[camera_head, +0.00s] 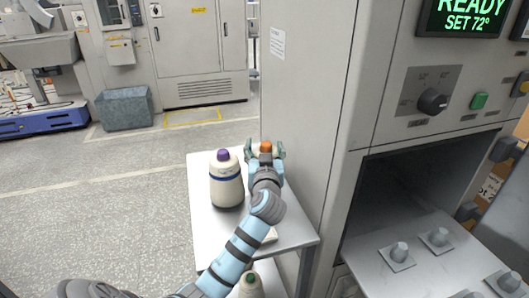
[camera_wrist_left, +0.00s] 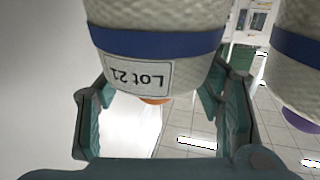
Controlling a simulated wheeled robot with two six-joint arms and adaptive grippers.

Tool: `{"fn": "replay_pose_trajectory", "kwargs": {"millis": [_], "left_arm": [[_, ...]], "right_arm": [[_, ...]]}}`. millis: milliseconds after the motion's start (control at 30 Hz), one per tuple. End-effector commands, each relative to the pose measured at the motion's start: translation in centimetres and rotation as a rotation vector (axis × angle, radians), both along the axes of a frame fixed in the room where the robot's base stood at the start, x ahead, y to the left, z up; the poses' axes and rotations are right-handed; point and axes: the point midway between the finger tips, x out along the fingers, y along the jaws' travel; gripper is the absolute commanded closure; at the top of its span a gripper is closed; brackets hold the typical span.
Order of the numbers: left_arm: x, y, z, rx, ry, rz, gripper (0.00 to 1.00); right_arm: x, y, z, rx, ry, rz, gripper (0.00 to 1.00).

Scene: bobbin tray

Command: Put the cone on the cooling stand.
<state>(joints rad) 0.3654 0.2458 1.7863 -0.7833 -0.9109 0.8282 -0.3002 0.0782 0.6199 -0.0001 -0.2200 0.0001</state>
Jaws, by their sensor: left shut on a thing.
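My left gripper (camera_head: 266,153) reaches over a small pale table, likely the cooling stand (camera_head: 204,235), and is shut on a cream yarn cone with an orange tip (camera_head: 266,146). In the left wrist view this cone (camera_wrist_left: 155,20) appears upside down, with a blue band and a "Lot 21" label, between the fingers (camera_wrist_left: 165,120). My arm hides most of it in the head view, so I cannot tell whether its base touches the table. A purple-tipped cone (camera_head: 226,186) stands upright to its left, apart from the gripper. My right gripper is not in view.
A green-tipped cone (camera_head: 248,288) is partly visible at the bottom. A tall grey machine cabinet (camera_head: 305,110) rises close to the right of the table. Its open chamber holds a shelf (camera_head: 400,285) with several pegs. The floor left of the table is clear.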

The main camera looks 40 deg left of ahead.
Motion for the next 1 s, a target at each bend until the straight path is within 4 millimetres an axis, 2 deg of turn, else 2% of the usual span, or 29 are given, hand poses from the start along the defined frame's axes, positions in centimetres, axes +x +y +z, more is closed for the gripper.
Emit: {"fn": "replay_pose_trajectory", "kwargs": {"millis": [67,100,233,667,767,1000], "left_arm": [[0.0,0.0,-0.2,-0.002,0.007,0.001,1.0],[0.0,0.0,-0.3,-0.004,0.009,0.002,0.36],[0.0,0.0,-0.2,-0.003,0.009,0.001,0.15],[-0.5,-0.5,-0.1,-0.003,0.007,-0.001,0.15],[-1.5,-1.4,-0.1,-0.004,0.006,-0.002,0.15],[-5.8,-5.0,-0.2,-0.007,0.006,-0.002,0.15]], "right_arm": [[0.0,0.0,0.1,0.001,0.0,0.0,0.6],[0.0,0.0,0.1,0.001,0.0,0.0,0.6],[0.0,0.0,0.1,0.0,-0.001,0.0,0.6],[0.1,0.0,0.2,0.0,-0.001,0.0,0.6],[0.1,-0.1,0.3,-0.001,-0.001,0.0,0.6],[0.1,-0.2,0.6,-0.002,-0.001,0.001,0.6]]}}
